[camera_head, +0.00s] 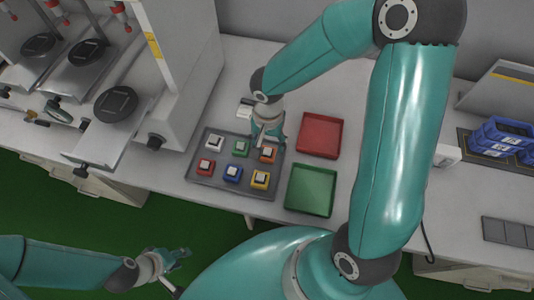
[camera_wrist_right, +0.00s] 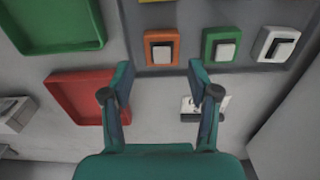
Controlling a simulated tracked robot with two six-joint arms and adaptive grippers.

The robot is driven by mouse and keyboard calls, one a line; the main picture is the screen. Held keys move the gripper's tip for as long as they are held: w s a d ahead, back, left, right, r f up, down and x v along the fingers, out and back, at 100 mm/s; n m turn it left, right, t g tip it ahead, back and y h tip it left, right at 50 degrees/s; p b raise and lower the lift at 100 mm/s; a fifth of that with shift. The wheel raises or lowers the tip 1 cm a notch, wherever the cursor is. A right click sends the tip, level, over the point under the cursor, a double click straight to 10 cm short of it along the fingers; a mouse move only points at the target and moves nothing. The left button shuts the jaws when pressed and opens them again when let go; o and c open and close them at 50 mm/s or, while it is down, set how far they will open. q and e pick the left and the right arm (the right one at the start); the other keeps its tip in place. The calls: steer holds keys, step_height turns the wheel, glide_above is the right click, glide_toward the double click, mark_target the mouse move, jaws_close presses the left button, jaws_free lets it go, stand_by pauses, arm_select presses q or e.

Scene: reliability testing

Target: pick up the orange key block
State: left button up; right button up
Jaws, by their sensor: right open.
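The orange key block (camera_head: 267,154) with a light key on top sits at the back right corner of the grey tray (camera_head: 233,192). In the right wrist view the orange key block (camera_wrist_right: 161,47) lies ahead of and between the fingertips. My right gripper (camera_head: 268,140) is open and empty, close to the block from the back; its fingers (camera_wrist_right: 160,76) are not around it in the wrist view. My left gripper (camera_head: 179,257) appears open and empty, off the table's front edge over the green floor.
The green block (camera_head: 240,148) neighbours the orange one; white, red, blue and yellow blocks share the tray. A red bin (camera_head: 320,135) and a green bin (camera_head: 311,190) stand to the right. A small white switch-like thing (camera_head: 245,110) lies behind the tray. Test machines stand left.

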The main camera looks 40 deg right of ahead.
mark_target(267, 152)
steer(key=shift+a+f, duration=0.1)
steer(key=shift+f, duration=2.75)
steer(key=c, duration=0.9)
steer(key=shift+r, duration=0.1)
steer(key=shift+c, duration=0.3)
